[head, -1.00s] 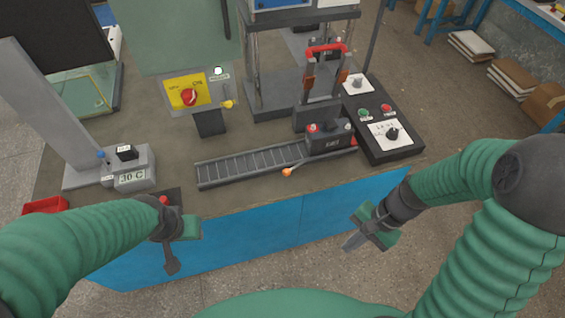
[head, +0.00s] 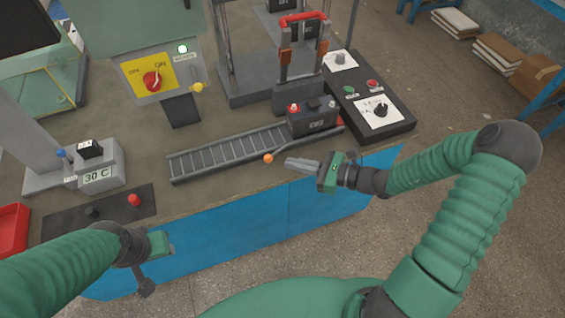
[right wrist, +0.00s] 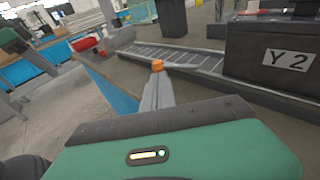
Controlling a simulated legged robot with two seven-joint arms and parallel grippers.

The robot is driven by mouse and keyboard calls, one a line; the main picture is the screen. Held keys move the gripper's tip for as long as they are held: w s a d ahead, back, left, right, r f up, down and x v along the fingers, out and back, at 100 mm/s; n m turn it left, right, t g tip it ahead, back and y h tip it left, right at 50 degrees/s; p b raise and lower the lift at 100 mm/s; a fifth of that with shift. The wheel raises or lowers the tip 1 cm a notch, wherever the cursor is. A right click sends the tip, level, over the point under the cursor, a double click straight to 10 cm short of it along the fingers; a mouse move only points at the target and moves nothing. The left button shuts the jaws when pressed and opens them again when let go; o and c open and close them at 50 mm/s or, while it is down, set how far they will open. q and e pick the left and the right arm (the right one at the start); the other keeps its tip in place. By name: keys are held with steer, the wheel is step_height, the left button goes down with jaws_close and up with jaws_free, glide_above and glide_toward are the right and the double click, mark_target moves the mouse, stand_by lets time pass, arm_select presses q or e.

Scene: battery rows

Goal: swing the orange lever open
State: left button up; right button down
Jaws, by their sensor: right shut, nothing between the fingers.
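The orange knob of the lever (head: 268,157) is at the front edge of the roller track (head: 225,154), near the battery (head: 313,118). In the right wrist view the orange knob (right wrist: 157,66) appears just past the fingertips. My right gripper (head: 288,162) is shut and empty, its fingers pointing left at the knob from the right. I cannot tell whether they touch it. Most of the lever's arm is hard to make out. My left gripper (head: 146,284) hangs in front of the table edge at lower left; its finger opening cannot be made out.
A black control box (head: 370,112) with buttons and a dial stands right of the track. A panel with a red knob (head: 152,81) is behind. A box with a red button (head: 134,200) lies at the front left. The table's blue front (head: 240,240) drops below the lever.

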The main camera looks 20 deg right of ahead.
mark_target(277, 153)
steer(key=x, duration=0.3)
steer(key=shift+w+a+f+b, duration=0.15)
steer(key=shift+w+a+b, duration=0.05)
steer(key=shift+b, duration=0.1)
steer(key=shift+a, duration=0.4)
steer(key=shift+w+d, duration=0.1)
steer(key=shift+w+a+r+p, duration=0.35)
steer(key=shift+w+a+p, duration=0.1)
steer(key=shift+p, duration=0.75)
steer(key=shift+w+a+f, duration=0.1)
steer(key=shift+f, duration=0.1)
